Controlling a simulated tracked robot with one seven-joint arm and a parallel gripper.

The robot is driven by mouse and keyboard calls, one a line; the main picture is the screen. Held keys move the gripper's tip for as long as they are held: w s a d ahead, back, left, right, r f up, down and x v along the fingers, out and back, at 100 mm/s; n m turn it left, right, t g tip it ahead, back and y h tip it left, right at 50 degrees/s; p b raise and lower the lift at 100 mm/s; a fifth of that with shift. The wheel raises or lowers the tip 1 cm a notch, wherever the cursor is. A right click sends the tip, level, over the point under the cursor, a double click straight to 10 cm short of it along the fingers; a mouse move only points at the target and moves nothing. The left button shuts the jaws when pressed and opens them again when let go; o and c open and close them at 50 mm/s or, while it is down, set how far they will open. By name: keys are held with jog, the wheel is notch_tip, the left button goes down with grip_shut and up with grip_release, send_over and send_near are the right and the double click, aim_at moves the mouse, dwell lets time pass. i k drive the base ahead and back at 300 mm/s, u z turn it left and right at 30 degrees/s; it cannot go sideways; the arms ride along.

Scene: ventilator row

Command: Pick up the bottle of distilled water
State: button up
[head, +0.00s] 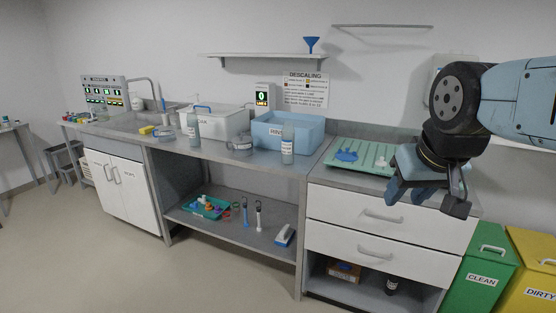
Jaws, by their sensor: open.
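Two pale, clear bottles with white labels stand upright on the counter. One bottle (287,148) is at the front edge before the blue bin, and the other bottle (193,128) is further left before the white tub. Their labels are too small to read, so I cannot tell which holds distilled water. A dark bottle (391,285) with a pale label stands in the open space under the drawers. My gripper (427,198) is open and empty, pointing down in front of the drawer unit's right end, well right of both clear bottles.
A blue bin (288,124) and a white tub (225,123) line the counter's back. A clear cup-like item (240,143) lies between the bottles. A green tray (372,153) is near my arm. Green (482,280) and yellow (530,272) bins stand at lower right. The floor at front left is clear.

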aim_at(287, 131)
jog(key=k, duration=0.65)
jog(key=u, duration=0.8)
jog(key=i, duration=2.15)
